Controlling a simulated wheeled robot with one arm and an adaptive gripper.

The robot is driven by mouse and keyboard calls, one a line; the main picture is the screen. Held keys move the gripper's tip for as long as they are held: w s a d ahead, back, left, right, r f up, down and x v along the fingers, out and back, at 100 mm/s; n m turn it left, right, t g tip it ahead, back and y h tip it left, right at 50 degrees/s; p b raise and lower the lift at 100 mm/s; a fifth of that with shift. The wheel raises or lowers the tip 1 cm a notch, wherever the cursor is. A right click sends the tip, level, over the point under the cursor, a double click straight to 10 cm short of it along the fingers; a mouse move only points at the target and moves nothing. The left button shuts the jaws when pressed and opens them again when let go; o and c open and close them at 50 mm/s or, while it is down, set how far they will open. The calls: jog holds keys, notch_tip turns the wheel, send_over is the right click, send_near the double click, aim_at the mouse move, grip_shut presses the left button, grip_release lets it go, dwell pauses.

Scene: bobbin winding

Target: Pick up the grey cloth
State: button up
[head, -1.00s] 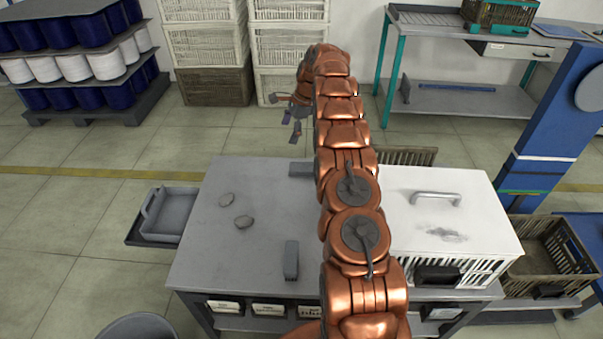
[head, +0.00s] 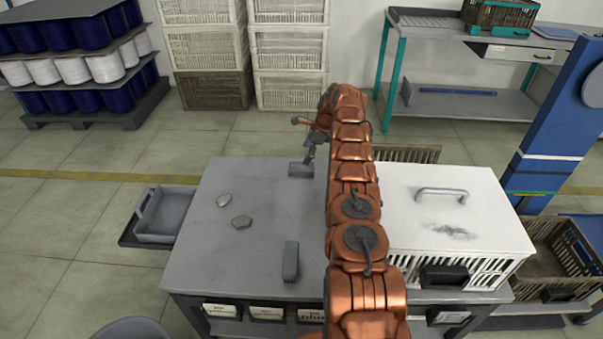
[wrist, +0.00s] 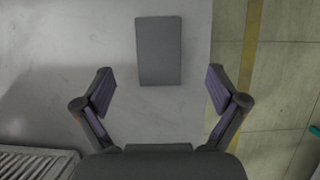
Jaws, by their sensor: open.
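A flat, dark grey rectangle that looks like the folded grey cloth (head: 300,169) lies on the grey table near its far edge. In the wrist view the cloth (wrist: 159,45) lies ahead of my gripper (wrist: 160,82), roughly centred between the fingers. My gripper (head: 308,152) is open and empty, close to the cloth in the head view. I cannot tell its exact height above the table. My arm hides the table just right of the cloth.
A white lidded crate (head: 400,215) with a handle stands at right. A grey tray (head: 165,217) is at left. The table's middle is mostly clear.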

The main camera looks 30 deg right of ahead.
aim_at(302, 167)
jog(key=shift+a+f, duration=0.1)
jog(key=shift+f, duration=0.4)
jog(key=shift+w+f, duration=0.1)
jog(key=shift+a+f+b, duration=0.25)
jog(key=shift+f+b, duration=0.15)
jog(key=shift+f, duration=0.75)
jog(key=shift+x, duration=1.25)
jog(key=shift+f, duration=0.25)
jog(key=c, duration=1.1)
jog(key=shift+r, duration=0.1)
jog(key=shift+c, duration=0.2)
